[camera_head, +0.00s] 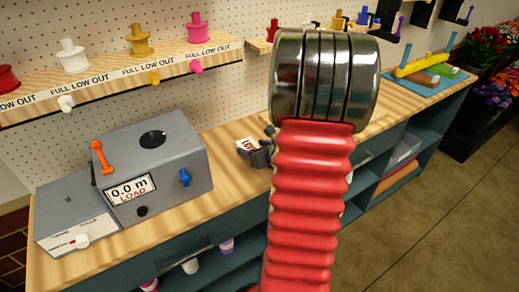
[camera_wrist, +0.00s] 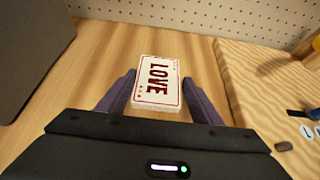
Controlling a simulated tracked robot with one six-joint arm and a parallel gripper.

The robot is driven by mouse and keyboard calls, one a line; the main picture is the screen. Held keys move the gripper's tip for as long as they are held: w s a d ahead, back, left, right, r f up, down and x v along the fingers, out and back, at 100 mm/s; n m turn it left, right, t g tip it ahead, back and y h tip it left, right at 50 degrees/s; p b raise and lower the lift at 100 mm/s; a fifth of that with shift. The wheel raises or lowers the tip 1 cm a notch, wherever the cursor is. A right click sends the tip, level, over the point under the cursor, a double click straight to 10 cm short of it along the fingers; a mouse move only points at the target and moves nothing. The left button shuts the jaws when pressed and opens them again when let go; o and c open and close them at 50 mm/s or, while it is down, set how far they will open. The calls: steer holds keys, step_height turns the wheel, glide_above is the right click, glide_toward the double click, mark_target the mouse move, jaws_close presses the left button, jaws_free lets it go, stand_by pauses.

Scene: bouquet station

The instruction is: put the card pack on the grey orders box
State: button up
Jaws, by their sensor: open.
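The card pack (camera_wrist: 152,88) is a flat white block with a red border and the red word LOVE. It lies on the wooden bench between the fingers of my open gripper (camera_wrist: 157,80). In the head view, the card pack (camera_head: 247,146) is small beside my gripper (camera_head: 260,150), partly hidden by my arm. A grey box-shaped unit (camera_head: 180,140) stands on the bench to the left, with a display reading 0.0 m LOAD. I see no orders lettering on it, so I cannot tell whether it is the orders box.
A shelf (camera_head: 110,72) with coloured spools and pegs runs along the pegboard above the bench. An orange lever (camera_head: 101,155) and a blue knob (camera_head: 185,177) stick out of the grey unit. A yellow-handled tool (camera_head: 415,67) lies on a blue mat at the far right.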

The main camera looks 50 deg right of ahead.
steer(key=shift+s+a+f, duration=0.1)
steer(key=shift+s+a, duration=0.15)
steer(key=shift+a, duration=0.2)
steer(key=v, duration=1.1)
steer(key=shift+s+d+r, duration=0.2)
steer(key=shift+r, duration=0.25)
steer(key=shift+o, duration=0.6)
